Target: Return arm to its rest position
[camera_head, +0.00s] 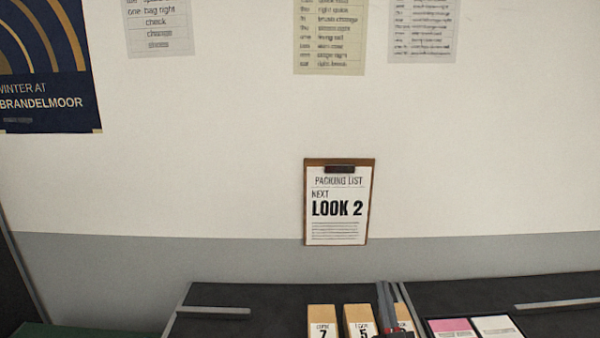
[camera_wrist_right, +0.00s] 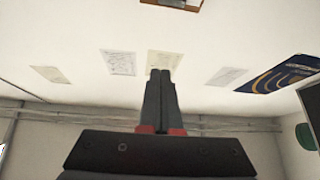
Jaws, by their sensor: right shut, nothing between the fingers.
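My right gripper (camera_head: 384,288) shows at the bottom edge of the head view, its dark fingers pointing up and a little red at their base. In the right wrist view its two fingers (camera_wrist_right: 160,73) lie together, shut, with nothing between them. The gripper stands in front of the tan boxes and partly covers the rightmost one. Most of the right arm is out of view. My left arm and gripper are not in view.
Tan numbered boxes, 7 (camera_head: 321,311) and 5 (camera_head: 358,312), stand on a dark surface (camera_head: 270,300). Pink (camera_head: 452,326) and white (camera_head: 497,325) cards lie to the right. A packing-list clipboard reading "LOOK 2" (camera_head: 339,228) hangs on the wall. The space before the wall is clear.

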